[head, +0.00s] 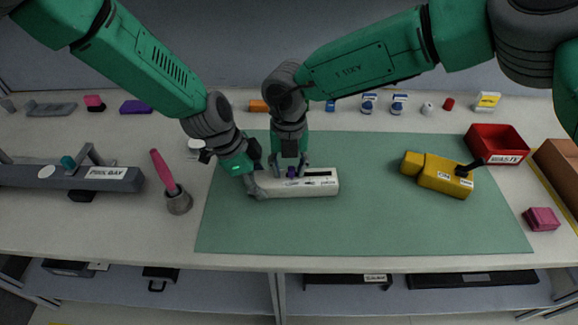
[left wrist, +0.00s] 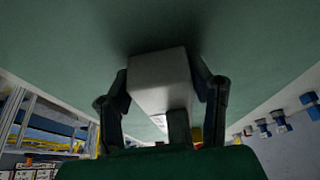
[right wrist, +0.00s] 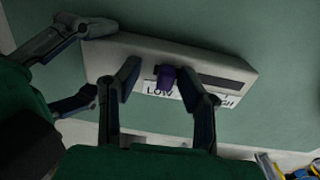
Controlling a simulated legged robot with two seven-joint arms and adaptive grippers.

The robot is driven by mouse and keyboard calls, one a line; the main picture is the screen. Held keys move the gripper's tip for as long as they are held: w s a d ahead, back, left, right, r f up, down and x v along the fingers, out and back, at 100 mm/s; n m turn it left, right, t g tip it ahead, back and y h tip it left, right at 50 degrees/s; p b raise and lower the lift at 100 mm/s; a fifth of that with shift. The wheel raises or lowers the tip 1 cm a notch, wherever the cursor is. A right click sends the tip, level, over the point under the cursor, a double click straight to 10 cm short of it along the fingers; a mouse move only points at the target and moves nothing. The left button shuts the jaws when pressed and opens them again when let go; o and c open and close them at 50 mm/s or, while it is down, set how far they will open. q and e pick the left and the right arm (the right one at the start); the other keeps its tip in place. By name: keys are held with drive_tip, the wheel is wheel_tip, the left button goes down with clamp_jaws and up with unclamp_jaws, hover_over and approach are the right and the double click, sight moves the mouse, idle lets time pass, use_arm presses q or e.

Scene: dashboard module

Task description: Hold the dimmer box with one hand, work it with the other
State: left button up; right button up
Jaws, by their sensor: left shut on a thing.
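The dimmer box (head: 322,186) is a long white block lying on the green mat. A purple knob (right wrist: 166,77) sits at a dark slot on its top, at the "LOW" end of the label. My left gripper (head: 251,181) is shut on the left end of the box. In the left wrist view the white end of the box (left wrist: 160,78) lies between its two fingers. My right gripper (head: 291,168) points down over the knob. In the right wrist view its fingers (right wrist: 162,82) stand apart on either side of the knob, with gaps showing.
The green mat (head: 360,225) is clear in front of the box. A yellow block device (head: 440,178) with a dark lever and a red bin (head: 497,140) stand at the right. A pink-handled tool in a grey holder (head: 178,202) stands left of the mat. Small items line the back.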

sight(289, 168)
use_arm(q)
drive_tip(key=shift+a, duration=0.1)
use_arm(e)
wheel_tip(289, 168, up, 12)
idle(0.4)
drive_tip(key=shift+f, duration=0.1)
use_arm(q)
drive_tip(key=o, duration=1.7)
drive_tip(key=shift+c, duration=0.2)
